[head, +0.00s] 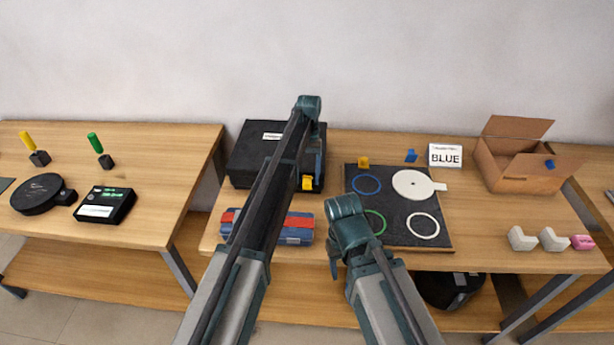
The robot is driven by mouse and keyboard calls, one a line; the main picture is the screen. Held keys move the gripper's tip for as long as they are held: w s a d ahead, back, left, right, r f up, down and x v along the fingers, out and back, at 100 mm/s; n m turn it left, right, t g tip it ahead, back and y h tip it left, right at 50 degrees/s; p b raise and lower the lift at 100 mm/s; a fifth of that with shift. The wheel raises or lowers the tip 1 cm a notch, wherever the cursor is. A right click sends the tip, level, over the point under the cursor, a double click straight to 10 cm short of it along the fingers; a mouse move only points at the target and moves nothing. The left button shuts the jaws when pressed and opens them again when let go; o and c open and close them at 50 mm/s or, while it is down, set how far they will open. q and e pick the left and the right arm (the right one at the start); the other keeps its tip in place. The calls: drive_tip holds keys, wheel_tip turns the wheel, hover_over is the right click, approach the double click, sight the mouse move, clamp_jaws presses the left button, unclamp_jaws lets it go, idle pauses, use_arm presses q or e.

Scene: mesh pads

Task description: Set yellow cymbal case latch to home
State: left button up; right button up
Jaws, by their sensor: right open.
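A black case (250,160) with a small white label sits on the middle table, left of the mesh pad. A yellow piece (307,183), seemingly its latch, shows at the case's front right; its exact setting is too small to read. My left arm crosses in front of the case and hides part of it. My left gripper (319,165) hangs down near the yellow piece; its fingers are not clear, and I cannot tell whether they touch it. My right gripper (334,268) is open and empty, pointing down near the table's front edge, left of the pad's lower part.
The dark pad (393,200) carries coloured rings and a white disc (412,184). A red-and-blue case (297,231) lies at the front. A "BLUE" sign (445,156), an open carton (510,160) and small blocks (553,240) are right. The left table holds yellow and green levers (94,143).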

use_arm(q)
drive_tip(key=shift+r, duration=0.15)
drive_tip(key=p+v, duration=1.2)
drive_tip(key=v, duration=0.1)
drive_tip(key=shift+w+r+p, duration=0.2)
drive_tip(key=shift+p, duration=0.15)
drive_tip(key=s+f+m+t+b, duration=0.2)
drive_tip(key=s+f, duration=0.1)
drive_tip(key=s, duration=1.5)
drive_tip(key=s+f+m+t+y+b, duration=0.1)
drive_tip(key=s+f+t+b, duration=0.1)
drive_tip(key=s, duration=1.6)
drive_tip(key=shift+s+f+m, duration=0.35)
drive_tip(key=shift+f+m, duration=0.05)
drive_tip(key=shift+f, duration=0.2)
